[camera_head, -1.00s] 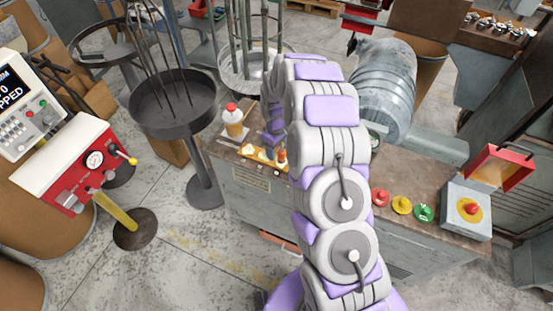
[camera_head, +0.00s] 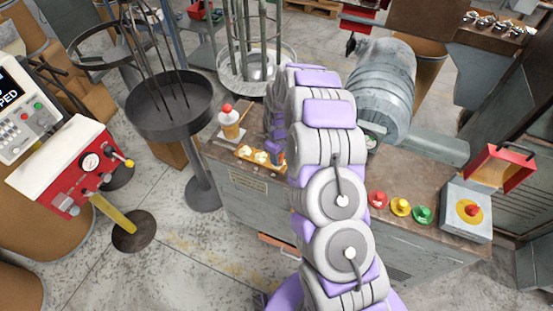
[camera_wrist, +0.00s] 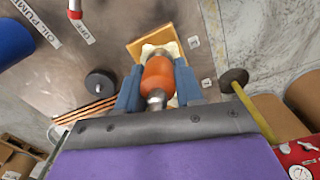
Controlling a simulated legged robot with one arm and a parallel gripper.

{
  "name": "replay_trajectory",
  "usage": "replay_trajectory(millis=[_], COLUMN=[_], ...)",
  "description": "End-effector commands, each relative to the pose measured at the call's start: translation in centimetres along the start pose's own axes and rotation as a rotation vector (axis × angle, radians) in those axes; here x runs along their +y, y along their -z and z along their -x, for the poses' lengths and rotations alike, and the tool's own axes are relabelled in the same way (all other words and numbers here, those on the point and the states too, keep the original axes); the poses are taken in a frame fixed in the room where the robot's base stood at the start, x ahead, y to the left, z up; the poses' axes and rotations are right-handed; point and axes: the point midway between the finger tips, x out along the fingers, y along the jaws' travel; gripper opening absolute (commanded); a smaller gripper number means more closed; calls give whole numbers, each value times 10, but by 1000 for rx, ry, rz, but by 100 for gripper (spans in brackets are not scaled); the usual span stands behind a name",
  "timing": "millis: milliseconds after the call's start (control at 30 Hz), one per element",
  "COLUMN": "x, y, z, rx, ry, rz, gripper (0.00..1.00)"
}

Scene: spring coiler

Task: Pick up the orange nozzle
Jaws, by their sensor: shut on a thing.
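The orange nozzle (camera_wrist: 157,76) sits between the two blue fingers of my gripper (camera_wrist: 158,88) in the wrist view. It has a rounded orange body and a grey metal end. My gripper is shut on it. Beyond it is a yellow wooden holder (camera_wrist: 136,47) with whitish pieces, and I cannot tell whether the nozzle is clear of it. In the head view the holder (camera_head: 243,151) lies on the bench top, and my arm hides most of the gripper and nozzle.
Red, yellow and green buttons (camera_head: 400,207) and a grey switch box (camera_head: 467,212) are on the bench's right. A large grey cylinder (camera_head: 384,90) is behind my arm. A dark round stand (camera_head: 170,104) is to the left.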

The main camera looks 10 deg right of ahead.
Motion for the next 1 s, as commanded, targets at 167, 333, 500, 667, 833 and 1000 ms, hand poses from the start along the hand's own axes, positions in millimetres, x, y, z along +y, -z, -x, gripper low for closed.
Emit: replay_trajectory(millis=[167, 333, 500, 667, 833, 1000], x=[-3, -5, -4, -3, -3, -17], y=[2, 4, 4, 4, 4, 1], z=[-1, -1, 1, 9, 28, 39], rx=[-6, -8, -6, -3, -2, -4], ry=[-4, -7, -6, -6, -7, -6], rz=[2, 2, 2, 2, 1, 3], gripper=[0, 0, 0, 0, 0, 0])
